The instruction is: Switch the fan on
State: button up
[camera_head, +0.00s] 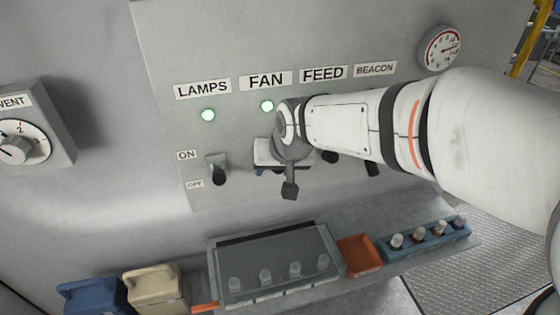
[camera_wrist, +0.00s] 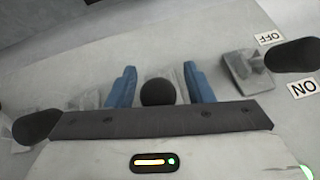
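The FAN label (camera_head: 265,80) is on the grey wall panel, with a lit green lamp (camera_head: 267,106) below it. The fan switch is hidden behind my gripper in the head view. In the wrist view its round black knob (camera_wrist: 158,93) shows between the two blue fingers of my gripper (camera_wrist: 159,70). The fingers are apart, with a gap on each side of the knob, so the gripper is open around it. I cannot tell from these views whether the lever is up or down. The ON label (camera_head: 187,155) and OFF label (camera_head: 195,184) are at the panel's left.
The lamps switch (camera_head: 217,168) is left of my gripper, under a lit green lamp (camera_head: 208,115). The feed switch (camera_head: 330,156) and beacon switch (camera_head: 373,168) are close on the right. A shelf below holds a clear-lidded box (camera_head: 272,245), orange bin (camera_head: 358,256) and blue rack (camera_head: 425,243).

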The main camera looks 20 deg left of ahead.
jog(key=shift+r, duration=0.15)
jog(key=b+v, duration=0.1)
jog(key=v, duration=0.6)
jog(key=shift+d+r, duration=0.15)
jog(key=shift+r, duration=0.05)
jog(key=shift+s, duration=0.1)
